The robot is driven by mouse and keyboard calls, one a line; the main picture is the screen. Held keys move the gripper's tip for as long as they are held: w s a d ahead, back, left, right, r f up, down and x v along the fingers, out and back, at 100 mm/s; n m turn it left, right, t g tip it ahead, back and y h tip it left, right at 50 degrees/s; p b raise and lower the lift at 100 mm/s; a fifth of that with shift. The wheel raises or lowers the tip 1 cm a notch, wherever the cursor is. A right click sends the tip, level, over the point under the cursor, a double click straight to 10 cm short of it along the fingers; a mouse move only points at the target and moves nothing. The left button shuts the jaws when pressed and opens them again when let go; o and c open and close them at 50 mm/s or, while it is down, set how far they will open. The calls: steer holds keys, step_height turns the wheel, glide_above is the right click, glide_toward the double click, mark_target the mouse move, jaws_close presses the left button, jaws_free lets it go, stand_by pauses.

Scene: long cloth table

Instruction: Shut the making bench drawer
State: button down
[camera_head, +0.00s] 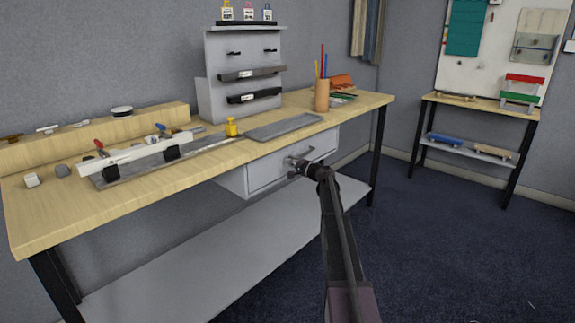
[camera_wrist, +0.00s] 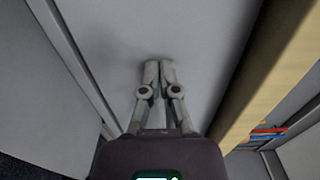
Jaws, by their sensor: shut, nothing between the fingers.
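The making bench (camera_head: 225,165) has a pale wood top and dark legs. Its light grey drawer (camera_head: 262,172) sits under the top and stands out a little past the front edge, its side wall showing at left. A dark bar handle (camera_head: 312,150) is on the drawer front. My gripper (camera_head: 291,162) is at the drawer front, near the handle. In the wrist view my gripper (camera_wrist: 160,66) has its fingers together, empty, with the tips at the plain grey drawer front (camera_wrist: 195,40). Whether they touch it I cannot tell.
A grey lower shelf (camera_head: 215,260) runs under the bench. A grey tray (camera_head: 285,126), a yellow object (camera_head: 232,128) and a pencil holder (camera_head: 322,95) stand on top. A small side table (camera_head: 480,106) is at right. The blue carpet (camera_head: 450,240) in front is clear.

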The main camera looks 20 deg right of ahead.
steer(key=shift+w+a+r, duration=0.1)
steer(key=shift+w+r, duration=0.05)
steer(key=shift+w, duration=0.45)
steer(key=shift+d, duration=0.2)
steer(key=v, duration=1.5)
steer(key=shift+s+a, duration=0.2)
steer(key=shift+a, duration=0.2)
